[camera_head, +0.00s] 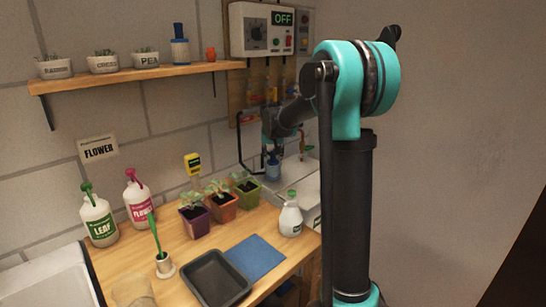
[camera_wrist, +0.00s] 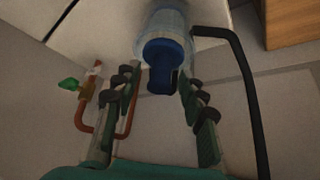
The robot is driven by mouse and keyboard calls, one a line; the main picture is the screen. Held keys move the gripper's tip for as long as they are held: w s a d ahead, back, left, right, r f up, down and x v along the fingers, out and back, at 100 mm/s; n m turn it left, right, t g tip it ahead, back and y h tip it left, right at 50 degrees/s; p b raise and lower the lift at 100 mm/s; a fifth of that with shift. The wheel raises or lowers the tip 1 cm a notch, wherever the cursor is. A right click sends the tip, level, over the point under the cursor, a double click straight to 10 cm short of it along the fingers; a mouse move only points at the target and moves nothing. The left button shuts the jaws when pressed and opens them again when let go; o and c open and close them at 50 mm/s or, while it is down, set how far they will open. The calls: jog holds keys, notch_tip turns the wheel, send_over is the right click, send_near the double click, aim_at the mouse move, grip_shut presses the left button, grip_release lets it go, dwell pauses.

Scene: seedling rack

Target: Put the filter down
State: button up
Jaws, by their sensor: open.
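The filter, a blue cylinder in what looks like a clear housing, is in the wrist view (camera_wrist: 165,50), just beyond my gripper's fingertips. My gripper (camera_wrist: 160,80) is open, with one finger on each side of the filter's near blue end. I cannot tell whether either finger touches it. In the head view the filter (camera_head: 273,170) appears below my gripper (camera_head: 273,148), by the sink. What it rests on or hangs from is not clear there. A similar blue cylinder (camera_head: 180,46) stands on the wall shelf.
A black pipe (camera_wrist: 240,75) bends close to the filter's right in the wrist view. A copper pipe with a green tap (camera_wrist: 70,85) is at left. The wooden bench (camera_head: 190,250) holds several potted seedlings, bottles, a dark tray (camera_head: 192,283) and a blue mat (camera_head: 256,257).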

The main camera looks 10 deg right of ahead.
jog(key=v, duration=1.1)
jog(key=shift+s+r, duration=0.15)
jog(key=shift+r, duration=0.15)
jog(key=shift+s, duration=0.1)
